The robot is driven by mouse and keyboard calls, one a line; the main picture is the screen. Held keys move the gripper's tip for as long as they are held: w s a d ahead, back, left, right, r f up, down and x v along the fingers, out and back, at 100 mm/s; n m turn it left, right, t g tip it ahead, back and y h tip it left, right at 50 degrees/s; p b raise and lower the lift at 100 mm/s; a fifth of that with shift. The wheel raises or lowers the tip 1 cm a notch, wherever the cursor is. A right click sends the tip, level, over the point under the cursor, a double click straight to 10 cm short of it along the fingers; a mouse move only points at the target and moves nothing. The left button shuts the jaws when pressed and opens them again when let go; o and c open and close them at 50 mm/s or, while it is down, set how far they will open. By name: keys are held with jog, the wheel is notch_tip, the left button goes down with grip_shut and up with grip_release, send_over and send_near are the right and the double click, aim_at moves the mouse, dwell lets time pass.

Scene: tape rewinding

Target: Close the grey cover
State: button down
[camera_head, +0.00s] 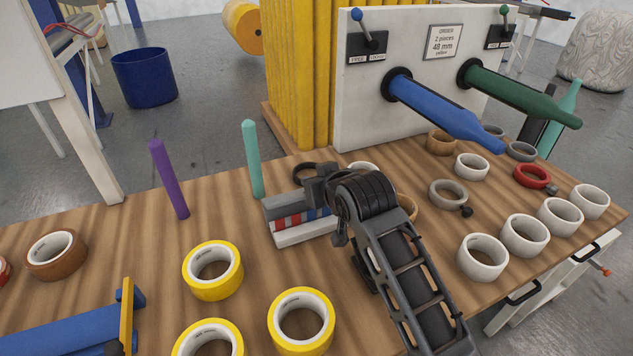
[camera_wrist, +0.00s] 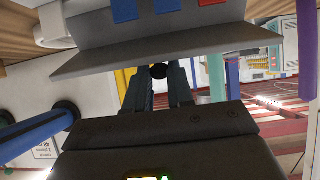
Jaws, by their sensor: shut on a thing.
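The grey cover (camera_wrist: 100,62) is a plain, flat panel in the wrist view, with its edge just beyond my fingers. It belongs to a small grey box (camera_head: 305,233) in the middle of the wooden table in the head view. Red and blue parts show in the box's front, so it stands open. My gripper (camera_wrist: 160,82) is at the cover's edge, its fingers shut on a small dark knob (camera_wrist: 157,71). In the head view my gripper (camera_head: 318,184) is at the box's right side, and the arm hides part of the box.
Yellow tape rolls (camera_head: 303,321) lie in front, and white rolls (camera_head: 483,257) to the right. A teal peg (camera_head: 252,160) and a purple peg (camera_head: 169,178) stand to the left. A white panel with a blue spindle (camera_head: 440,108) and a green spindle (camera_head: 520,93) rises behind.

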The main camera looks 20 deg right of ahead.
jog(key=c, duration=1)
grip_release()
jog(key=shift+v, duration=3.9)
